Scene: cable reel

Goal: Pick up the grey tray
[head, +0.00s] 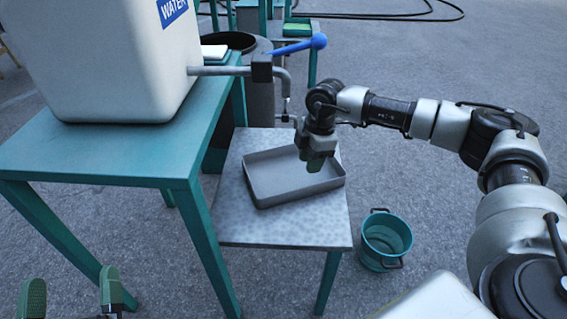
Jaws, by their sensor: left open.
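The grey tray (268,190) is a shallow rectangular pan lying on the low speckled metal-topped table (290,229) in the head view. My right gripper (317,161) points down at the tray's back right part, its green fingertips overlapping the rim in the picture. I cannot tell whether it touches the tray or whether its fingers are open or shut. My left gripper (71,293) is at the bottom left edge, its two green-padded fingers wide apart and empty, away from the tray.
A taller teal table (95,153) stands at left with a white water container (110,60) on it. A teal bucket (385,240) stands on the floor at right. A black hose lies far back.

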